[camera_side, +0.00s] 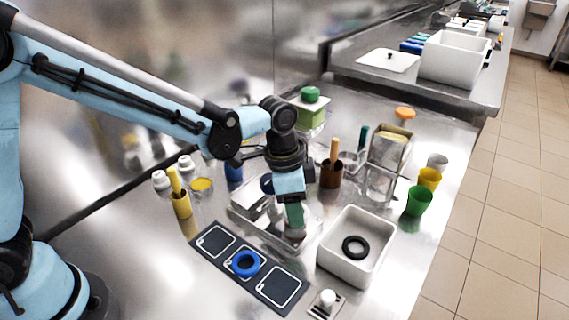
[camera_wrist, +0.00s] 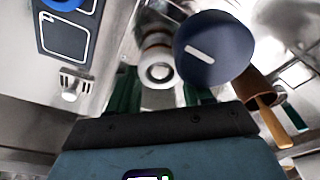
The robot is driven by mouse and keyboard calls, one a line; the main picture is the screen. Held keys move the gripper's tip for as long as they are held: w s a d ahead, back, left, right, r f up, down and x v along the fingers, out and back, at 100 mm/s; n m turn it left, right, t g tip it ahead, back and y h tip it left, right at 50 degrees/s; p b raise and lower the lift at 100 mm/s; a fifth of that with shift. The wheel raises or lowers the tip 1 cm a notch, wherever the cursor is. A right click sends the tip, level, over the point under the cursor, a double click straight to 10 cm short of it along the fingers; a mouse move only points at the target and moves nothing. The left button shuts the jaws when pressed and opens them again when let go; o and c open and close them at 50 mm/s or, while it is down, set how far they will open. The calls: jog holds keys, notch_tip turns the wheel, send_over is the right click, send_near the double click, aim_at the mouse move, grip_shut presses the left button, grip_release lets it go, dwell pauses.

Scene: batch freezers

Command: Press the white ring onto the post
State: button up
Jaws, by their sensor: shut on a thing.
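My gripper (camera_side: 294,226) points down over a metal tray (camera_side: 247,226), with green fingers. In the wrist view its two fingers (camera_wrist: 160,98) stand on either side of a white round piece (camera_wrist: 158,72) with a ring-shaped face, which looks like the white ring. In the side view the held piece is mostly hidden by the fingers. A short white post (camera_side: 327,298) stands on a small plate at the front, below and right of my gripper. The post also shows at the left of the wrist view (camera_wrist: 69,95). My gripper is apart from it.
A dark mat (camera_side: 213,241) with outlined squares carries a blue ring (camera_side: 246,263) in its middle square. A white bin (camera_side: 334,266) right of my gripper holds a black ring (camera_side: 355,247). A brown pot (camera_side: 331,175) and green cup (camera_side: 418,201) stand behind. A navy disc (camera_wrist: 213,48) is close by.

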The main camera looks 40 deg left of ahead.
jog(key=shift+f, duration=0.35)
dwell(0.5)
jog(key=o, duration=1.5)
jog(key=shift+a, duration=0.1)
jog(key=shift+r, duration=0.15)
jog(key=shift+r, duration=3.4)
jog(key=shift+f, duration=2.9)
